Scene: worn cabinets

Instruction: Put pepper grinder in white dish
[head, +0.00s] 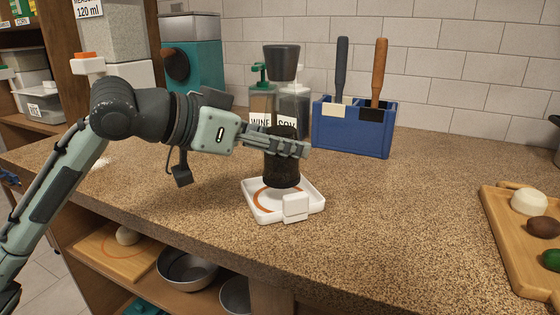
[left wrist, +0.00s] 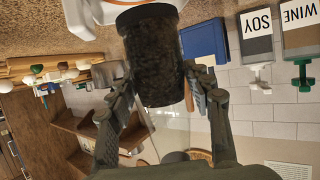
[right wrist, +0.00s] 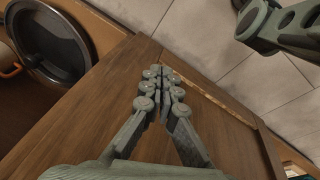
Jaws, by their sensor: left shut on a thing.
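The pepper grinder (head: 282,176) is upright, with a dark base, a clear middle and a dark top. My left gripper (head: 300,148) is shut on its dark base, above the counter. In the left wrist view, the dark base (left wrist: 152,55) sits between the fingers (left wrist: 168,88). The white dish (head: 256,211), square with an orange ring, lies under the grinder. The grinder's lower end is over the dish; I cannot tell whether it touches the bottom. My right gripper (right wrist: 160,88) is empty, its fingertips together, away from the counter top.
Wine and soy bottles (head: 293,103) stand just behind the grinder. A blue holder (head: 352,130) with two handled tools is behind at right. A wooden board (head: 520,255) with food lies at far right. The counter between dish and board is clear.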

